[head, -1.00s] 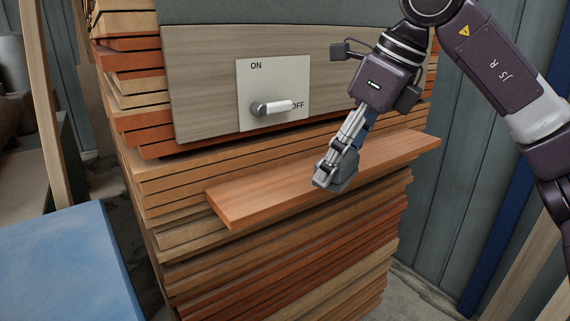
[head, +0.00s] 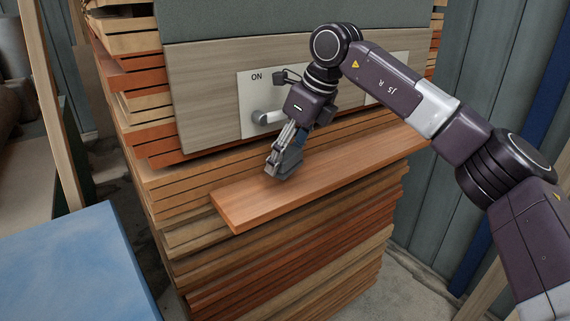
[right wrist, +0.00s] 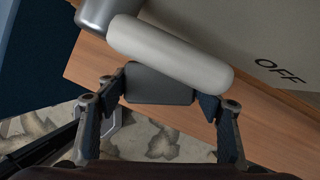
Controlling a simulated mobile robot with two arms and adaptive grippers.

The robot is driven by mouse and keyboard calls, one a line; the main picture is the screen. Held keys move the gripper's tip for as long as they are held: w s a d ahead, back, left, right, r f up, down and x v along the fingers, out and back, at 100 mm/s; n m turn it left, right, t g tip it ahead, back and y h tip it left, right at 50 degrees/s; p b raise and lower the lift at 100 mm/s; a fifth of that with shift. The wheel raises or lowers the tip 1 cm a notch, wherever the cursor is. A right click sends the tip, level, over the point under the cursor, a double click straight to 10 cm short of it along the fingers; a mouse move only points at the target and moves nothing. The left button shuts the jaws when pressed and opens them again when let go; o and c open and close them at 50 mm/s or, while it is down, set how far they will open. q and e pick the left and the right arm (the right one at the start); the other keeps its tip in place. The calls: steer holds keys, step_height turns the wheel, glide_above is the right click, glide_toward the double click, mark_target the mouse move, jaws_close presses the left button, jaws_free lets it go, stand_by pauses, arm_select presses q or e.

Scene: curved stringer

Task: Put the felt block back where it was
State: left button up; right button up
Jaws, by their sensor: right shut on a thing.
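The felt block (right wrist: 160,84) is a small dark grey block in the right wrist view, between the two fingers of my right gripper (right wrist: 160,98). In the head view my right gripper (head: 279,170) points down over the left half of the reddish wooden shelf board (head: 243,206), shut on the block. The block is mostly hidden there by the fingers, and I cannot tell whether it touches the board. My left gripper is not in view.
A lever (head: 264,117) on an ON/OFF plate (head: 246,92) is just behind my right gripper. Its pale handle (right wrist: 170,53) passes close by the block in the right wrist view. A blue surface (head: 70,270) stands at lower left. The board's left end is clear.

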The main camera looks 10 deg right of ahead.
step_height(320, 180, down, 3)
steer(key=shift+r+p, duration=0.15)
steer(key=shift+p, duration=0.45)
steer(key=shift+w+a+p, duration=0.1)
steer(key=shift+a+p, duration=0.05)
steer(key=shift+p, duration=0.2)
steer(key=shift+w+f, duration=0.1)
steer(key=shift+f, duration=0.3)
steer(key=shift+f, duration=0.2)
steer(key=o, duration=1.1)
steer(key=shift+r, duration=0.1)
